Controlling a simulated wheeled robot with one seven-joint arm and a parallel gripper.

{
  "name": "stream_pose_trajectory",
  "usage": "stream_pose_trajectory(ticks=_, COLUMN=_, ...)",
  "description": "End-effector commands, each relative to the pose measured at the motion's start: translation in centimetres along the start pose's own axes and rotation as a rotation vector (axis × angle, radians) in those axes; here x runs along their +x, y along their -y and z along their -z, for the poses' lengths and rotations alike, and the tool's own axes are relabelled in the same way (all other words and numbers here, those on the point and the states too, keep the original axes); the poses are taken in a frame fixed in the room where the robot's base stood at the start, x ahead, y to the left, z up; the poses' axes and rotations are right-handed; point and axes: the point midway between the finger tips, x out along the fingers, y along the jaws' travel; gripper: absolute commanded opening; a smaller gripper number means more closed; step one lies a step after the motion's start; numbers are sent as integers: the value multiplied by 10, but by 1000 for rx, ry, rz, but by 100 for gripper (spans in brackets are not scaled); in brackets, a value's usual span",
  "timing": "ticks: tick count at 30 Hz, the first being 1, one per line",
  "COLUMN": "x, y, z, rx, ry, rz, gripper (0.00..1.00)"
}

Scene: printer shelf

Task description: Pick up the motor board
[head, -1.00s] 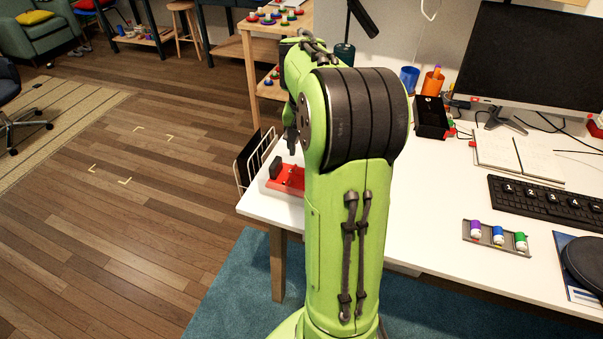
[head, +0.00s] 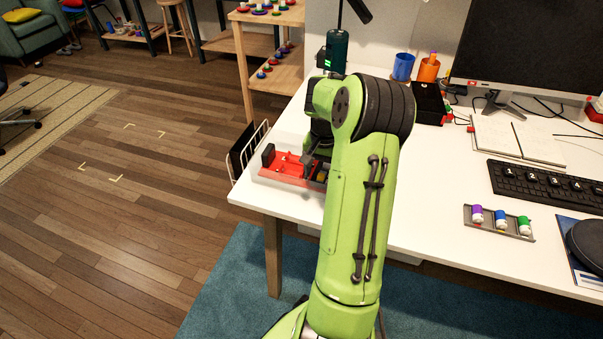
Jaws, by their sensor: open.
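A red base (head: 284,170) with a black upright block (head: 268,155) at its left end lies on the near left corner of the white desk. A small dark and yellowish part shows at its right end, half hidden by my arm. I cannot tell for sure which of these is the motor board. My gripper (head: 309,164) is low at the right part of the red base, its fingers small and dark. It is open. My green arm hides most of the gripper, and contact with the red base cannot be made out.
A white wire rack (head: 262,133) stands beside the desk's left edge. A dark green cylinder (head: 337,50) stands behind my arm. Blue (head: 403,67) and orange (head: 428,69) cups, a monitor, keyboard (head: 545,184) and small bottle tray (head: 498,224) occupy the right.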

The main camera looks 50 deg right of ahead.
Motion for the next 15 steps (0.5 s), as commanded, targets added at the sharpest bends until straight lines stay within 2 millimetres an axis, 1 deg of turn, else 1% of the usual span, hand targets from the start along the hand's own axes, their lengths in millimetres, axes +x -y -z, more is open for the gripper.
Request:
stream_pose_trajectory(ticks=1, x=15, y=-1, z=0, rx=1, ry=4, rz=-1, gripper=69)
stream_pose_trajectory(ticks=3, x=21, y=0, z=0, rx=0, ry=2, rz=0, gripper=69)
stream_pose_trajectory(ticks=8, x=19, y=0, z=0, rx=0, ry=0, rz=0, gripper=69)
stream_pose_trajectory(ticks=11, x=19, y=0, z=0, rx=0, ry=0, rz=0, gripper=57)
stream_pose_trajectory(ticks=15, x=18, y=0, z=0, rx=0, ry=0, rz=0, gripper=35)
